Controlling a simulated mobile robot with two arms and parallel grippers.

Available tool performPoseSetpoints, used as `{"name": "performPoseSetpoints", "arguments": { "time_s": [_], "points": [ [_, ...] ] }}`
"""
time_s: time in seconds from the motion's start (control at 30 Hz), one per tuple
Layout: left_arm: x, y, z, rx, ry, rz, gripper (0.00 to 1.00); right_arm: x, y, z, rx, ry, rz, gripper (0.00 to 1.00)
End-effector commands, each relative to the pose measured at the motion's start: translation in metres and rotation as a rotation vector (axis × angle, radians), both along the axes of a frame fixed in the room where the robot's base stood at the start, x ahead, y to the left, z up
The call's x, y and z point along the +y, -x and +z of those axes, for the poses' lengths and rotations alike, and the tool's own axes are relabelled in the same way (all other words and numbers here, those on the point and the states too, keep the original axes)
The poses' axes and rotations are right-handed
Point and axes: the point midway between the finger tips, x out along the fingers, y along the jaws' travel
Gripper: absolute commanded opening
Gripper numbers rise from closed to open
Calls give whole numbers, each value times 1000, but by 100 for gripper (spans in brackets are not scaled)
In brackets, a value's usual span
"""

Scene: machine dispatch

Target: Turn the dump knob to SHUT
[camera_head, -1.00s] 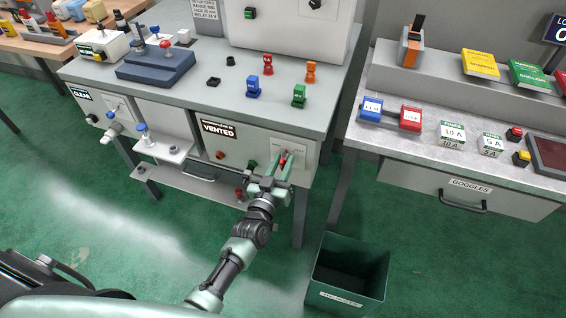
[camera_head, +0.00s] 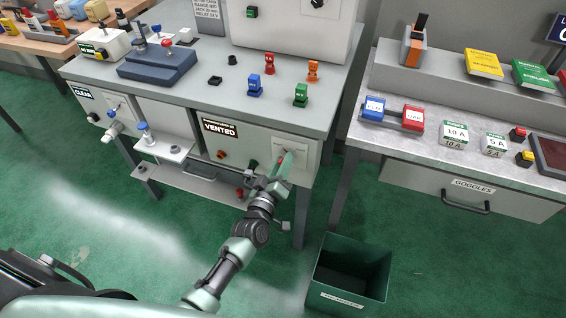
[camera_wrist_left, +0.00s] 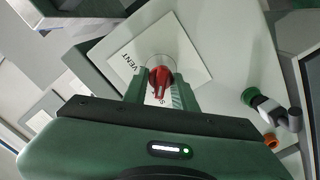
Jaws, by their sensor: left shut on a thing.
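The dump knob is red and sits on a white plate (camera_wrist_left: 192,62) on the front of the bench cabinet. In the left wrist view the knob (camera_wrist_left: 160,80) shows between the two fingers of my left gripper (camera_wrist_left: 160,92), which is shut on it. The plate reads "VENT" on one side; a second label starting with "S" is mostly hidden by a finger. In the head view my left gripper (camera_head: 281,170) reaches the plate (camera_head: 298,149) below the bench top, and its fingers hide most of the knob. My right gripper is not in view.
A sign reading "VENTED" (camera_head: 221,127) is left of the plate. A green fitting and an orange one (camera_wrist_left: 272,141) stick out of the same panel. Colored plugs stand on the bench top (camera_head: 215,95). A green bin (camera_head: 347,300) stands on the floor at right.

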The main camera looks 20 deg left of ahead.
Motion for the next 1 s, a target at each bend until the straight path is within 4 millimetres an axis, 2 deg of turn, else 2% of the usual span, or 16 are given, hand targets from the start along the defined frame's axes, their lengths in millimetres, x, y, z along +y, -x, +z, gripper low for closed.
{"name": "performPoseSetpoints", "arguments": {
  "time_s": [0.4,0.43,0.47,0.77,0.87,1.0],
  "points": [
    [0,0,-1,2,9,-1,0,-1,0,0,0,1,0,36],
    [0,0,-1,2,8,-1,30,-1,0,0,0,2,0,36],
    [0,0,-1,2,8,-1,33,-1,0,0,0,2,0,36],
    [0,1,-1,2,7,0,33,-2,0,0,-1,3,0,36],
    [0,9,-1,3,7,0,33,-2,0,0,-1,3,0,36],
    [1,32,-2,4,7,1,33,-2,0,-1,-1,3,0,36]
  ]
}}
